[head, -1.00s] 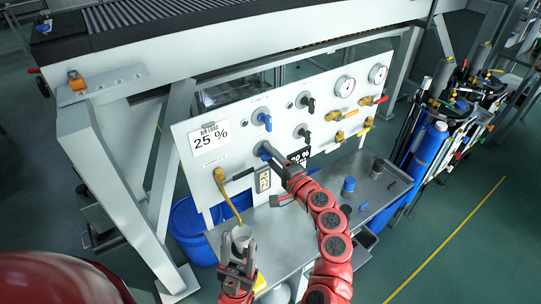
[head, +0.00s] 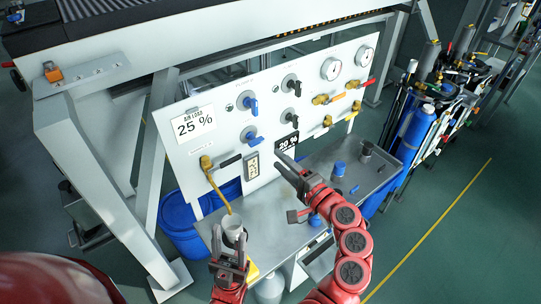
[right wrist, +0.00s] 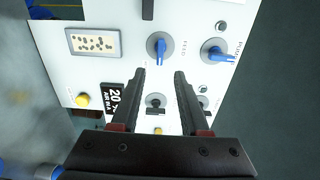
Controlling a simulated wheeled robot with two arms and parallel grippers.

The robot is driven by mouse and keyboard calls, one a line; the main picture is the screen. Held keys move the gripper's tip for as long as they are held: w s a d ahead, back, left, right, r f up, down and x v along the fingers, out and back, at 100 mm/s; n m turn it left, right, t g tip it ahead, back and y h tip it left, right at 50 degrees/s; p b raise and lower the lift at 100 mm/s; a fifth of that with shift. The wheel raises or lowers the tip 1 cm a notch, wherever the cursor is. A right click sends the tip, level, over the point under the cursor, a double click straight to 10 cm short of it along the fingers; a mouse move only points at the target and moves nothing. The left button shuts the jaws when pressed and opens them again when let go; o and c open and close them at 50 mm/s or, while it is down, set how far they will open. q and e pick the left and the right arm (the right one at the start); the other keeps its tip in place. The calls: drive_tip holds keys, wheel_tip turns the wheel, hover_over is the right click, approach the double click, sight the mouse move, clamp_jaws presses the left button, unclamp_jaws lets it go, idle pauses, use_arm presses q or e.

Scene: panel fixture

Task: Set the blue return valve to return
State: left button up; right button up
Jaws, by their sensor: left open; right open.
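The white panel (head: 222,150) carries two blue-handled valves, an upper one (head: 251,104) and a lower one (head: 252,138). The lower handle points to the right in the head view. In the right wrist view the lower valve (right wrist: 160,48) and the upper valve (right wrist: 217,54) show beyond the fingers; their small labels are hard to read, so I cannot tell which is the return valve. My right gripper (head: 281,160) is open and empty, off the panel to the lower right of the lower valve. My left gripper (head: 231,262) is open, low by the grey cup (head: 233,226).
Black-handled valves (head: 291,85) and brass valves (head: 322,99) sit further right on the panel. A 20 % sign (head: 287,142) is below them. The grey bench (head: 270,215) holds blue and dark small parts. A blue bin (head: 184,222) stands at left.

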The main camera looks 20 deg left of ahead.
drive_tip(key=b+v, duration=0.1)
drive_tip(key=v, duration=0.5)
drive_tip(key=shift+s+d, duration=0.3)
